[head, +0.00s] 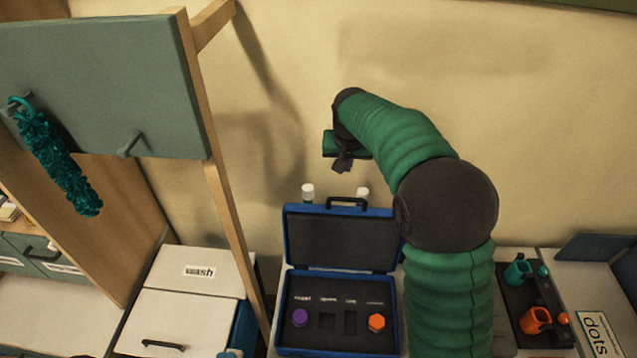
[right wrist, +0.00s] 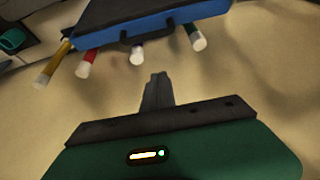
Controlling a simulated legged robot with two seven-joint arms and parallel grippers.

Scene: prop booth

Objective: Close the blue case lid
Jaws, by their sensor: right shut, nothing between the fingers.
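The blue case (head: 338,338) stands open on the counter in the head view, its lid (head: 340,240) raised with the dark inner face showing and a black handle (head: 347,203) on its top edge. In the base lie a purple piece (head: 300,317) and an orange piece (head: 377,322), with dark empty slots between them. My right gripper (head: 343,165) is above and behind the lid, apart from it. In the right wrist view the gripper (right wrist: 157,80) is shut and empty, with the lid (right wrist: 180,26) and its handle (right wrist: 147,32) beyond it. My left gripper is not in view.
Several capped tubes, one with a red band (right wrist: 86,64), stand behind the lid. A wooden easel with a grey-green board (head: 90,90) is at left, near a white "wash" box (head: 195,290). A dark tray (head: 520,300) with orange and teal pieces is right of my arm.

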